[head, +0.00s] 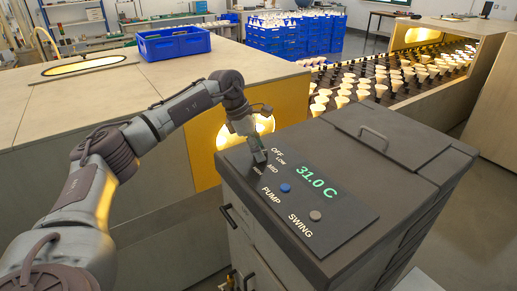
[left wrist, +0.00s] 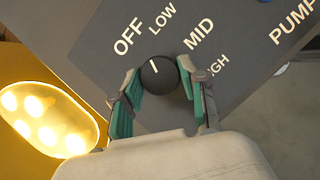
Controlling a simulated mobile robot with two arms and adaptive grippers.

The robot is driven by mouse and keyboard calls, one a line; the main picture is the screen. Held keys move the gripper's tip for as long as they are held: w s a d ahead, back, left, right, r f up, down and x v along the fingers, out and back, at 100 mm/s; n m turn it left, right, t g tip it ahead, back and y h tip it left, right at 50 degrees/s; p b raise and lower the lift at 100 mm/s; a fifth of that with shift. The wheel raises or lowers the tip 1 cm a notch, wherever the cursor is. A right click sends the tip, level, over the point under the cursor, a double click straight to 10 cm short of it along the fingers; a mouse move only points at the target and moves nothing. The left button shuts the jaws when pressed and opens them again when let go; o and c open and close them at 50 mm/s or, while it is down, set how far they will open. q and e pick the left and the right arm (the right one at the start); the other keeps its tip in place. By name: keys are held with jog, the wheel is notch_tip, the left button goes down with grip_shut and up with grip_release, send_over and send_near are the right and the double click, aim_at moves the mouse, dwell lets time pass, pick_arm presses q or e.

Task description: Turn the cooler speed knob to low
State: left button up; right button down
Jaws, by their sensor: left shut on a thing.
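The cooler (head: 400,165) is a dark grey box with a control panel (head: 345,205) on top, its display reading 31.0 C. The speed knob (left wrist: 160,76) is black and round, ringed by OFF, LOW, MID and HIGH labels. Its white mark points up and slightly left, between OFF and LOW, seemingly nearer OFF. My left gripper (head: 257,156) reaches down onto the panel; in the left wrist view its green-padded fingers (left wrist: 157,92) are shut on the knob from both sides. In the head view the gripper hides the knob. My right gripper is out of view.
A blue pump button (head: 286,187) and a grey swing button (head: 315,215) sit near the gripper. The cooler's lid has a handle (head: 372,138). Behind are a lit opening, a conveyor of bulbs (head: 385,80) and blue crates (head: 175,43).

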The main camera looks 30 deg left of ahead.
pick_arm(q)
jog(key=shift+w+m+g+h, duration=0.15)
jog(key=shift+m+g, duration=0.25)
jog(key=shift+m, duration=0.7)
jog(key=shift+m+g+h, duration=0.25)
jog(key=shift+m+g, duration=0.15)
jog(key=shift+m, duration=0.7)
jog(key=o, duration=1.1)
jog(key=shift+o, duration=0.2)
jog(key=v, duration=1.2)
jog(key=shift+f, duration=0.1)
